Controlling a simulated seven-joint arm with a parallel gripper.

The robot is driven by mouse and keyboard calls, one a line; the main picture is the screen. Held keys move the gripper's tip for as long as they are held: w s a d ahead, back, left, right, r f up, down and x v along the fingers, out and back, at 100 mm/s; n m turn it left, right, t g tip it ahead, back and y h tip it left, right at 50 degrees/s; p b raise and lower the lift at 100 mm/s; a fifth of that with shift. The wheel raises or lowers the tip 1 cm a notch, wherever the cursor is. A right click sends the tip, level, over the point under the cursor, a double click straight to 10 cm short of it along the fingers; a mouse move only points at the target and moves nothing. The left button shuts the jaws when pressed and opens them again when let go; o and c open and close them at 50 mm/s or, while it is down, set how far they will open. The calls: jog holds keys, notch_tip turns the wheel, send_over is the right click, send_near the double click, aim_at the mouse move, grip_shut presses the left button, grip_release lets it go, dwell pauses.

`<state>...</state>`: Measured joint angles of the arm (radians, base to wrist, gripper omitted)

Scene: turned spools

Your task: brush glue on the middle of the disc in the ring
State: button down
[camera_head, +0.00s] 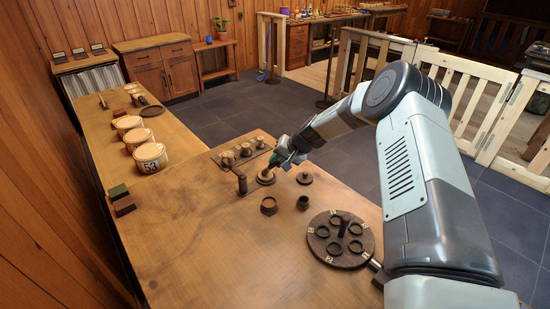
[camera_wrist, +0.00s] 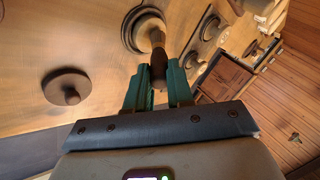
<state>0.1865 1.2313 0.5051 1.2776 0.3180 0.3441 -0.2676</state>
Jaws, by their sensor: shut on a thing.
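My gripper (camera_head: 284,156) is over the far part of the table, its green fingers (camera_wrist: 160,92) shut on a brush (camera_wrist: 158,68). The brush has a dark brown handle and a paler far end. A pale disc (camera_head: 265,178) sits in a dark ring on the table just below my gripper. In the wrist view the disc in the ring (camera_wrist: 135,22) is at the top, and the brush's far end overlaps it. I cannot tell whether the brush touches it. No glue can be made out on the disc.
A dark knobbed disc (camera_head: 304,178) lies right of the ring. A dark ring-like pot (camera_head: 269,206) and a small dark pot (camera_head: 303,202) stand nearer. A round numbered tray (camera_head: 325,251) is at front right. Pale spools (camera_head: 228,158) stand on a mat behind.

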notch_tip(320, 180, up, 8)
jog(key=s+d, duration=0.2)
dwell(0.8)
jog(key=shift+f, duration=0.1)
dwell(0.5)
jog(key=shift+w+d+f, duration=0.1)
jog(key=shift+d+f, duration=0.05)
